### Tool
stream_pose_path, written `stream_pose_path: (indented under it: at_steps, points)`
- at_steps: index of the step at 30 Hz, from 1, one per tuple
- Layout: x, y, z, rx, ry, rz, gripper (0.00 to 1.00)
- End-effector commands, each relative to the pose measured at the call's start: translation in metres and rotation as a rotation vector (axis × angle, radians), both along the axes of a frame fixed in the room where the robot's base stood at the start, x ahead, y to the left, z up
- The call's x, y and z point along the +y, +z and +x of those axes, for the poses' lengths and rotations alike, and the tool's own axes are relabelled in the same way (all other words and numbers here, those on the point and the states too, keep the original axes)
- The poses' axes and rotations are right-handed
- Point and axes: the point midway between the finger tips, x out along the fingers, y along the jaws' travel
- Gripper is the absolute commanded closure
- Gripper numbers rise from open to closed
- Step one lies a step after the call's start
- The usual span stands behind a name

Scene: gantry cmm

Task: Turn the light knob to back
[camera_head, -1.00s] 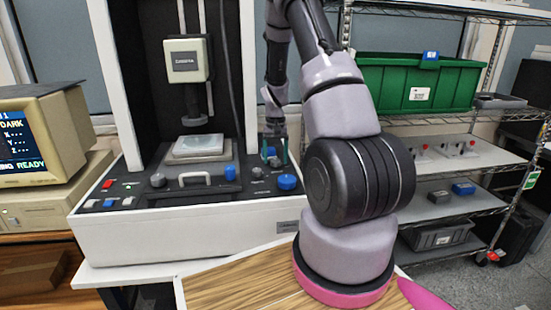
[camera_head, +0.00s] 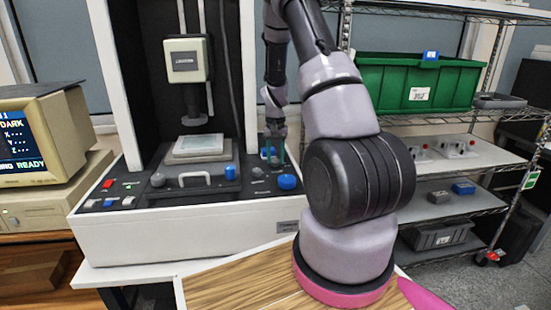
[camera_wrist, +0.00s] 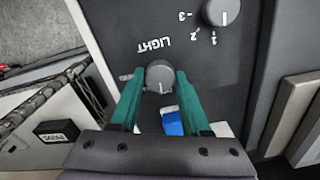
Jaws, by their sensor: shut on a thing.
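The light knob (camera_wrist: 159,75) is a small round grey knob on the dark panel, beside the white word LIGHT, in the wrist view. A pale pointer mark shows on its face, towards the bottom of the picture. My gripper (camera_wrist: 160,84) has its two green fingers on either side of the knob and is shut on it. A small label left of the knob is partly covered by a finger. In the head view my gripper (camera_head: 274,158) points down at the right part of the machine's panel, and the knob there is hidden by it.
A second grey knob (camera_wrist: 221,12) with numbers and a blue rocker switch (camera_wrist: 172,123) are close by on the panel. In the head view a large blue button (camera_head: 287,182) is just in front of my gripper. The machine's white column (camera_head: 247,80) stands left of my arm.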

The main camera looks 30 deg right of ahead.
Motion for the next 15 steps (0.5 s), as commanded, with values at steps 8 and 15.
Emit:
stream_pose_path:
  at_steps: [8, 15]
  points:
    - [0.0005, 0.0002, 0.0005, -0.001, -0.226, -0.001, 1.0]
    - [0.0007, 0.0002, 0.0006, 0.0, -0.42, 0.0, 1.0]
